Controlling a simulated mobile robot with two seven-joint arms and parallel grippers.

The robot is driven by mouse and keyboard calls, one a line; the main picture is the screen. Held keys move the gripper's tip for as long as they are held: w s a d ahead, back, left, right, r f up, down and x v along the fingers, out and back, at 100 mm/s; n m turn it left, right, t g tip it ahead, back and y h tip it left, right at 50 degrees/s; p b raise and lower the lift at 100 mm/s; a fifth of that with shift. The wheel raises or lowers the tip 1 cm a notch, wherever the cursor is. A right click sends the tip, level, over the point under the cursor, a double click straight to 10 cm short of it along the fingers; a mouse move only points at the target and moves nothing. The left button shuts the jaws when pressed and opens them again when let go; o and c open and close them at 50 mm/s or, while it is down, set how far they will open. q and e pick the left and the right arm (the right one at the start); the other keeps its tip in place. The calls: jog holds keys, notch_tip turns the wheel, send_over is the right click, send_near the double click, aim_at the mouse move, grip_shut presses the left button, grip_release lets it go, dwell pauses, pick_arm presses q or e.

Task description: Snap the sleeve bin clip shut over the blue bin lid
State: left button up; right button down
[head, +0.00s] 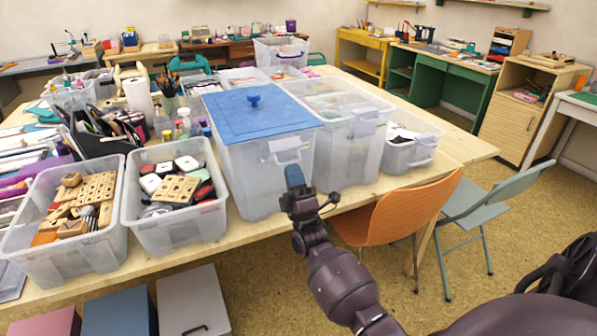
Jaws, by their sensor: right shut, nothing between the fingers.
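A translucent bin (240,170) with a flat blue lid (235,120) stands on the wooden table. The lid lies on top of the bin and has a small round blue knob. A whitish clip (284,150) shows on the bin's front wall, just under the lid's front edge. I cannot tell whether it hooks over the lid. My right gripper (294,176) is shut and empty, with blue-grey fingertips, a little below the clip in the picture. I cannot tell whether it touches the bin. My left gripper is not in view.
Open bins stand on both sides: wooden pieces (20,222) and inkpads (132,205) to the left, a larger clear bin (340,155) to the right. An orange chair (405,212) and a grey folding chair (490,195) stand right of my arm.

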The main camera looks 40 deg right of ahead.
aim_at(289, 149)
notch_tip(289, 149, up, 4)
jog(key=g+p, duration=0.1)
jog(key=p, duration=0.2)
jog(key=g+p, duration=0.1)
jog(key=p, duration=0.2)
jog(key=shift+w+f+g+y, duration=0.15)
jog(key=shift+f+g+y, duration=0.15)
jog(key=shift+g, duration=0.1)
jog(key=shift+w+d+r+g+p, duration=0.1)
jog(key=shift+w+r+g+p, duration=0.2)
jog(key=shift+g+p, duration=0.6)
jog(key=shift+w+d+r+t+p, duration=0.1)
jog(key=shift+w+r+t+p, duration=0.2)
jog(key=shift+p, duration=0.2)
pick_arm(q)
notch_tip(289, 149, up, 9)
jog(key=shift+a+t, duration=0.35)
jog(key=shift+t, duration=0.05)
pick_arm(e)
jog(key=shift+s+f, duration=0.1)
